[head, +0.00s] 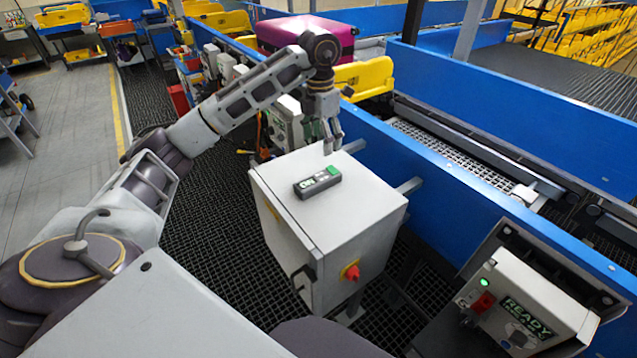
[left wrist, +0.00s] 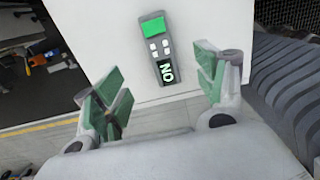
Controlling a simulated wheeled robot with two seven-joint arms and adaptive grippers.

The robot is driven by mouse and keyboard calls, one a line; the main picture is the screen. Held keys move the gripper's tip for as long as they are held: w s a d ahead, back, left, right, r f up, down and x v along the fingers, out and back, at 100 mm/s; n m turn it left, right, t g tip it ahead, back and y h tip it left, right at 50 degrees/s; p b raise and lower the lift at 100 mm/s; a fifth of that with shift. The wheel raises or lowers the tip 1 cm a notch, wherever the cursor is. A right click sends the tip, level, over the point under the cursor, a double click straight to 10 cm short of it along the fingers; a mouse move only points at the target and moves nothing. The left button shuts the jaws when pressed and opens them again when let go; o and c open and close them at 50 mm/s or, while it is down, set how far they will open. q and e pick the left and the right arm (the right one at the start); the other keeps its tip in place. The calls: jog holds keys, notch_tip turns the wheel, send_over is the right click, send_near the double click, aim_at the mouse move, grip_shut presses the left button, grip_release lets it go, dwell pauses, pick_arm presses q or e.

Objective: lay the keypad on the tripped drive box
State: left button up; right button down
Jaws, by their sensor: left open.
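The keypad (head: 317,183) is a small dark grey bar with a green screen and light buttons. It lies flat on top of a pale grey cabinet (head: 350,212); it also shows in the left wrist view (left wrist: 155,47). My left gripper (head: 332,146) is open and empty above the cabinet top, just beyond the keypad. In the left wrist view its green-padded fingers stand apart, with the keypad between and ahead of them. A drive box (head: 524,306) at lower right shows READY and a green light. Another box (head: 287,122) stands behind my left gripper, its display hidden. My right gripper is out of view.
The cabinet has a red knob (head: 351,272) and a black handle on its sides. A blue conveyor wall (head: 455,190) runs behind it. A magenta suitcase (head: 300,33) and yellow trays sit farther back. The cabinet top around the keypad is clear.

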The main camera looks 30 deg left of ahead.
pick_arm(q)
jog(key=shift+s+a, duration=0.25)
jog(key=shift+s, duration=0.05)
jog(key=shift+f, duration=0.15)
send_over(318, 178)
jog(key=shift+w+f, duration=0.15)
jog(key=shift+f, duration=4)
jog(key=shift+f, duration=0.15)
jog(key=shift+f+p, duration=0.8)
jog(key=shift+f, duration=1.7)
